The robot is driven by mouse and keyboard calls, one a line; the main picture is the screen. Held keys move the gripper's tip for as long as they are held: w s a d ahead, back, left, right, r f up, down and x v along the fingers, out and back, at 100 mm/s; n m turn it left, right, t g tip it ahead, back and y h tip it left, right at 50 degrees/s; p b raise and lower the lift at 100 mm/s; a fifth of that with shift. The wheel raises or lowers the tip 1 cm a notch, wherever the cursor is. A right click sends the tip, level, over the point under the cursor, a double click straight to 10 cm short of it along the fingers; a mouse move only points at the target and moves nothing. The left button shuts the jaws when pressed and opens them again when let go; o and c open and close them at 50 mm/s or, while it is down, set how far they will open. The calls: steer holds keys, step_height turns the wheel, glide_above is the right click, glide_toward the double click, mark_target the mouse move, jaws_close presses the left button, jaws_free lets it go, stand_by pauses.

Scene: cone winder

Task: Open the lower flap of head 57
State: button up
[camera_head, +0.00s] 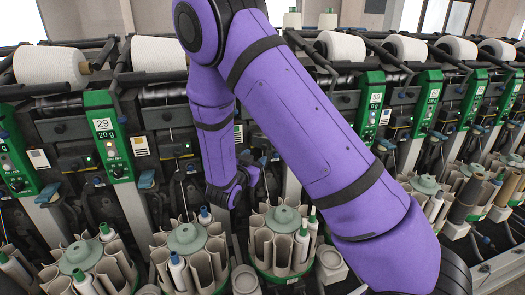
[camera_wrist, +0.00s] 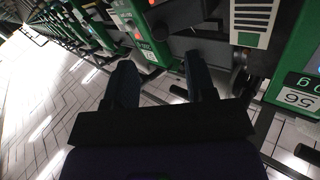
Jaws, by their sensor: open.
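The winder heads stand in a row in the head view, each with a green panel and number plate. One left-hand green panel (camera_head: 108,135) carries a plate; my purple arm covers the heads in the middle. I cannot make out which head is 57, and its lower flap is not clearly seen. My gripper (camera_head: 243,183) hangs low in front of the machine, partly hidden by my arm. In the wrist view my gripper (camera_wrist: 159,62) has its two dark fingers spread apart, with nothing between them. A tilted number plate (camera_wrist: 300,96) shows at the right.
White yarn cones (camera_head: 50,66) lie along the top. Round magazines with upright tubes (camera_head: 187,240) stand along the front, close below my gripper. In the wrist view, dark machine parts (camera_wrist: 170,17) lie just beyond the fingers; tiled floor (camera_wrist: 60,90) is open at the left.

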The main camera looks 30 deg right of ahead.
mark_target(264, 149)
steer(key=x, duration=0.6)
steer(key=shift+w+d, duration=0.2)
steer(key=shift+d, duration=0.05)
steer(key=shift+c, duration=0.5)
jaws_close()
steer(key=shift+a, duration=0.1)
